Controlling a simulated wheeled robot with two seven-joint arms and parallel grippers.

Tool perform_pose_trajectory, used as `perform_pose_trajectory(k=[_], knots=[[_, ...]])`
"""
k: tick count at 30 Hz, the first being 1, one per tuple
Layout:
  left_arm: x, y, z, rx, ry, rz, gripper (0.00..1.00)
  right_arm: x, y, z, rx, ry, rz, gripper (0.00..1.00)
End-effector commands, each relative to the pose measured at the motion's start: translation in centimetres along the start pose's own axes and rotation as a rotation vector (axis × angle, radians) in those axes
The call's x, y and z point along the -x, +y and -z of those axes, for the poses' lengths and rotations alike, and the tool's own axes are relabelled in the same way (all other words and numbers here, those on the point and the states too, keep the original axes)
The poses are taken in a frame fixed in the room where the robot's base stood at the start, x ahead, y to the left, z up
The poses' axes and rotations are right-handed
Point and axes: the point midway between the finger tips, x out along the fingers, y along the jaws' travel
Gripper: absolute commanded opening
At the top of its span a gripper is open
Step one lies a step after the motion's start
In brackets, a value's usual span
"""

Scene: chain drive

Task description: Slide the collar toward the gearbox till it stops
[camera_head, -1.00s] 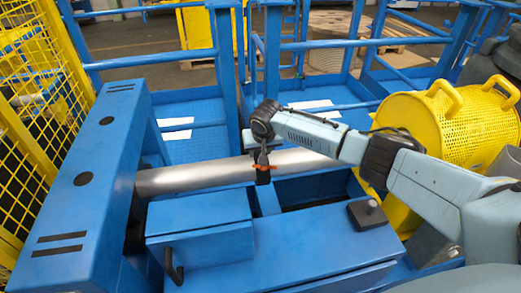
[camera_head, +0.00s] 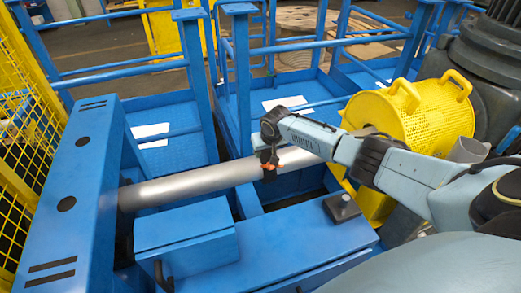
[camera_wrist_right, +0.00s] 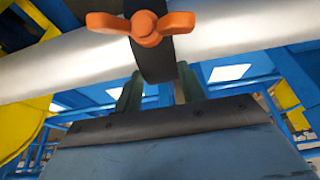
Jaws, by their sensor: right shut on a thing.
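A bright metal shaft (camera_head: 190,186) runs from the big blue housing at left toward the yellow perforated guard at right. The black collar (camera_head: 269,175) sits around it, with an orange wing screw (camera_wrist_right: 148,30). In the right wrist view the collar (camera_wrist_right: 154,66) crosses the shaft (camera_wrist_right: 60,62) at top centre. I cannot tell for sure which housing is the gearbox. My left gripper is not in view.
The blue housing (camera_head: 75,185) stands at left and the yellow guard (camera_head: 410,118) at right. A blue box (camera_head: 185,235) and a dark block with a knob (camera_head: 342,207) lie in front of the shaft. Blue railings (camera_head: 200,90) stand behind. Some bare shaft shows right of the collar.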

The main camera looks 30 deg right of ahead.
Motion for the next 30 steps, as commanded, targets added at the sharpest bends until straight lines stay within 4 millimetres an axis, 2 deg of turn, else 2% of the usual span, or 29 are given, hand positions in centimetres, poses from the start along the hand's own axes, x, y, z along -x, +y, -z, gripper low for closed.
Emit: perform_pose_trajectory(k=[3, 4, 9, 20, 26, 30], knots=[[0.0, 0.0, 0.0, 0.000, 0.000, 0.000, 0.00, 0.0, 0.6, 0.0, 0.002, 0.000, -0.013, 0.00], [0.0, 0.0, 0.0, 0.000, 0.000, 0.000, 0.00, 0.0, 0.6, 0.0, 0.002, 0.000, -0.014, 0.41], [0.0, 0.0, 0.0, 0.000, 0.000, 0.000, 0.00, 0.0, 0.6, 0.0, 0.001, 0.000, -0.012, 0.62], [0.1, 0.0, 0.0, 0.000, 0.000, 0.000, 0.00, 0.4, 0.3, 0.1, 0.001, 0.000, -0.007, 0.62], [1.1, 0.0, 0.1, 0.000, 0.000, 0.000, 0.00, 2.8, 0.3, 0.1, 0.002, 0.002, -0.006, 0.62], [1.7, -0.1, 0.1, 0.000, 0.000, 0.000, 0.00, 5.4, 0.3, 0.1, 0.002, 0.002, -0.006, 0.62]])
